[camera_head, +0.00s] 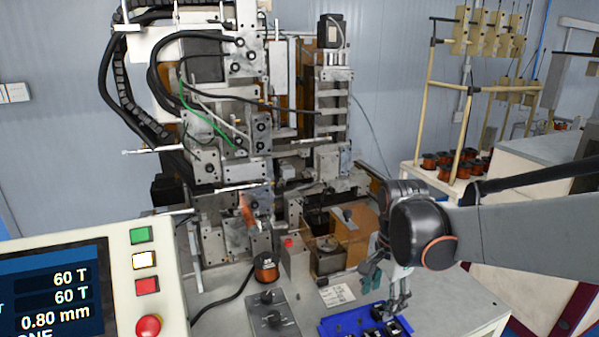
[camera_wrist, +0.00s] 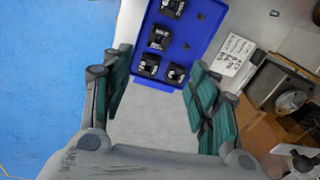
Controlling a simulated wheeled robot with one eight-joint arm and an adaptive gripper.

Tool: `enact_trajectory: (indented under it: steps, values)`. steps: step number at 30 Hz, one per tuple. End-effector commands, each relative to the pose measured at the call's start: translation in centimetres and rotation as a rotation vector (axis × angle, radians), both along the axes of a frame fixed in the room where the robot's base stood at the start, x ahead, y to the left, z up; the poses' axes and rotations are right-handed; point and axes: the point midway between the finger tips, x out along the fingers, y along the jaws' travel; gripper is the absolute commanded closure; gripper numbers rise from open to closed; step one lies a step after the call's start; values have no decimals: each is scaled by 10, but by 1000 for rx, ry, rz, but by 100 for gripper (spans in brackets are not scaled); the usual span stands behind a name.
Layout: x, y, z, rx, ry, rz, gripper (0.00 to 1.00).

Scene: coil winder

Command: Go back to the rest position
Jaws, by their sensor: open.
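My gripper (camera_head: 386,288) hangs from my arm on the right of the head view, above the worktable near the blue tray. In the wrist view my gripper (camera_wrist: 158,78) has its two teal-padded fingers spread wide apart, with nothing between them. The blue tray (camera_wrist: 200,38) lies beyond the fingertips and holds several dark coil parts (camera_wrist: 158,38). The tray (camera_head: 341,324) also shows at the bottom of the head view, partly cut off and partly hidden by my gripper.
The coil winding machine (camera_head: 245,130) stands at the back left. A control panel (camera_head: 90,285) fills the front left. A copper spool (camera_head: 266,268), a switch box (camera_head: 272,318) and a label card (camera_head: 337,293) are on the table. A spool rack (camera_head: 470,90) stands at the right.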

Motion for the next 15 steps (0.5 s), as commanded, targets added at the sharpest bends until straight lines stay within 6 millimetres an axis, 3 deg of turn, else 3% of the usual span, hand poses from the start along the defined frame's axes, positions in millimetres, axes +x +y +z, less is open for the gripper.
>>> enact_trajectory:
  steps: [8, 15]
  values:
    - [-49, 2, 20, -54, -175, 364, 46]
    - [-88, 3, 24, -154, -319, 676, 46]
